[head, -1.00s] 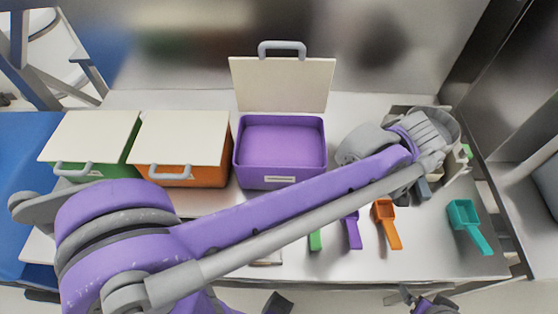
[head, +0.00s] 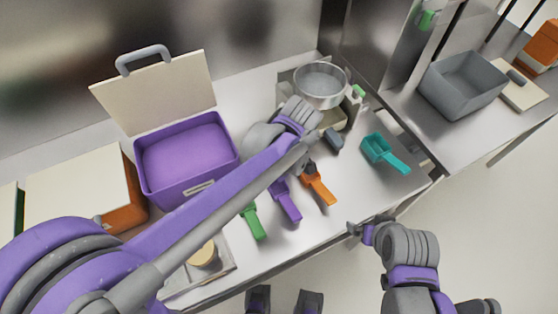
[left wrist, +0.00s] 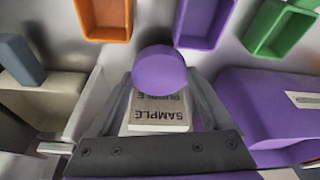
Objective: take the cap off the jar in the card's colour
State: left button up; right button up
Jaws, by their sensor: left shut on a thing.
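In the left wrist view my left gripper (left wrist: 160,92) is shut on a pale sample container (left wrist: 158,122) lettered "SAMPLE PURPLE", with a round purple cap (left wrist: 160,70) in front of the lettering. In the head view my left arm hides the held container. The purple bin (head: 178,188) is open, its pale lid (head: 160,88) standing upright behind it. A purple scoop (head: 287,202) lies between a green scoop (head: 253,222) and an orange scoop (head: 318,184). My right gripper (head: 366,231) is beyond the table's front edge; its jaws are unclear. No separate card is identifiable.
A scale with a round metal bowl (head: 320,82) stands behind my left wrist. A teal scoop (head: 384,154) lies at the right. An orange bin (head: 125,216) has its lid down. A tray with a round tan thing (head: 203,254) is at the front. A grey bin (head: 462,84) is on the right counter.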

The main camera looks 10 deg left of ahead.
pick_arm(q)
jog(key=shift+f, duration=1.15)
jog(key=shift+f, duration=0.1)
jog(key=o, duration=1.3)
jog(key=shift+o, duration=0.2)
jog(key=shift+r, duration=0.3)
jog(key=p+v, duration=0.1)
jog(key=v, duration=1)
jog(key=shift+r, duration=0.3)
